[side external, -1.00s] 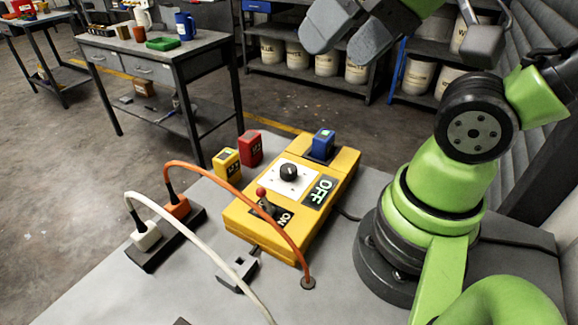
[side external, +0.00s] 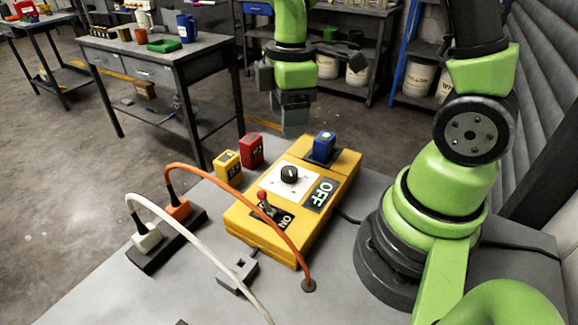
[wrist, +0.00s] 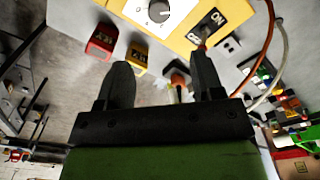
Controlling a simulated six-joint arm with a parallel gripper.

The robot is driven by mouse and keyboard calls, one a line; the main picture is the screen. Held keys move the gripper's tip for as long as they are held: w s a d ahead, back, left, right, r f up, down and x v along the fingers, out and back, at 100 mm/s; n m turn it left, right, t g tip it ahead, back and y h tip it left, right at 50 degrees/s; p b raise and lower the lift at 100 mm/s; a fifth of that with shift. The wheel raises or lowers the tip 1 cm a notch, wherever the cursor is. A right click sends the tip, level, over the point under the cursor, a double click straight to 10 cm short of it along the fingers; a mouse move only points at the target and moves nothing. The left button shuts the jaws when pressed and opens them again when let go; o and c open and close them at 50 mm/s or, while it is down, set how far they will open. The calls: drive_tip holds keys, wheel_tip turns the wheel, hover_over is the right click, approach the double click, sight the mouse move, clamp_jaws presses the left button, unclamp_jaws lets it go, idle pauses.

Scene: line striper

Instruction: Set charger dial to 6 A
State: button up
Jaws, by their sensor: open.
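The yellow charger box (side external: 245,217) sits on the grey table. Its black round dial (side external: 289,174) is on a white plate (side external: 302,189) with a light pointer mark; the scale figures are too small to read in the side view. The dial also shows at the top of the wrist view (wrist: 158,11). A red-tipped toggle lever (side external: 265,203) stands between ON and OFF labels. My gripper (side external: 294,130) points down above and behind the dial, apart from it. In the wrist view its two fingers (wrist: 160,85) are spread with nothing held between them.
A blue battery (side external: 324,145) sits in the box's rear bay. Red (side external: 251,150) and yellow (side external: 227,164) batteries stand left of the box. A power strip (side external: 150,255) with white and orange plugs lies further left, and their cables arch across the front. A grey socket block (side external: 238,275) lies in front.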

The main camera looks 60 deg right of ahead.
sight(289, 170)
drive_tip(key=f, duration=0.1)
drive_tip(key=f+n, duration=0.1)
drive_tip(key=shift+w+d+f+g, duration=0.1)
drive_tip(key=shift+d+f+g, duration=0.1)
drive_tip(key=shift+f+g, duration=0.2)
wheel_tip(289, 170, down, 9)
drive_tip(key=c, duration=0.9)
